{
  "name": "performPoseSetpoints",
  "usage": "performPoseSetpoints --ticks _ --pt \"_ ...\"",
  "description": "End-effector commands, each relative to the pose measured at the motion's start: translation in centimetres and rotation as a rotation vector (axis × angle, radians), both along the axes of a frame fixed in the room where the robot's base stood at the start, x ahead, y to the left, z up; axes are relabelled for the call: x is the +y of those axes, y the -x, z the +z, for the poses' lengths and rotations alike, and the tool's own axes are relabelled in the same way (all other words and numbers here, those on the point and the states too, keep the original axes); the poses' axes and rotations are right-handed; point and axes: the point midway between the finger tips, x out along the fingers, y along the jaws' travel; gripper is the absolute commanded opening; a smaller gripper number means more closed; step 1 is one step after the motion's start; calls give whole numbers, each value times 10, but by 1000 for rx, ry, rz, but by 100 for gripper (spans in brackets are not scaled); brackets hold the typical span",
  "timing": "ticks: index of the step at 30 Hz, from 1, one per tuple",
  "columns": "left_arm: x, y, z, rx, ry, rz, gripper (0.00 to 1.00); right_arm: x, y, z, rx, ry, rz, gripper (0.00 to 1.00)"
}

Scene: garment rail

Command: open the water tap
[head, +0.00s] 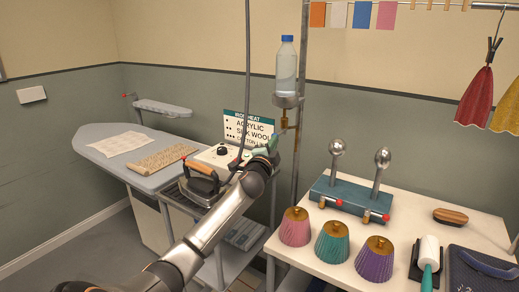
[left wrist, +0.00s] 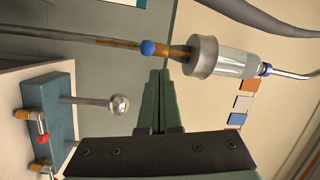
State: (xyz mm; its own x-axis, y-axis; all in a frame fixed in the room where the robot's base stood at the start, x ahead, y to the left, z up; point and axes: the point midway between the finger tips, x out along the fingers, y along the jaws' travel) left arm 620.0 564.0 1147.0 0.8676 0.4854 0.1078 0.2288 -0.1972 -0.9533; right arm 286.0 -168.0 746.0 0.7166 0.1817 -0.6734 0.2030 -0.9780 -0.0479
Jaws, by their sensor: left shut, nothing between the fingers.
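A clear water bottle (head: 286,66) with a blue cap stands in a grey holder (head: 287,101) on the upright pole. A brass tap (head: 284,123) sits under the holder. In the left wrist view the bottle (left wrist: 236,63) lies sideways in the picture, and the tap's blue knob (left wrist: 148,47) shows beside the brass body (left wrist: 180,51). My left gripper (head: 272,146) is just below the tap in the head view. Its green fingers (left wrist: 161,82) are shut and empty, with their tips near the blue knob. I cannot tell whether they touch it. My right gripper is not in view.
On the white table (head: 322,268) are a blue stand with metal balls (head: 350,194) and several coloured pleated cups (head: 295,228). A dark hose (head: 247,60) hangs near the pole.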

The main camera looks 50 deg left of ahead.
Motion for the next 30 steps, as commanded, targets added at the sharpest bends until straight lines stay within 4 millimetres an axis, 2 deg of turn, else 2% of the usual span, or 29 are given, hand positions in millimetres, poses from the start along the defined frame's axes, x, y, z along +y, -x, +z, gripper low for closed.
performPoseSetpoints --ticks 6,12,30 --pt "6 32 -4 1 -3 -5 0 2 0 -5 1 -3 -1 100" --pt "11 49 -6 0 0 -3 0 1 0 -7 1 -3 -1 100" --pt "12 54 -5 -2 1 -4 0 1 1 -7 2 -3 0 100"
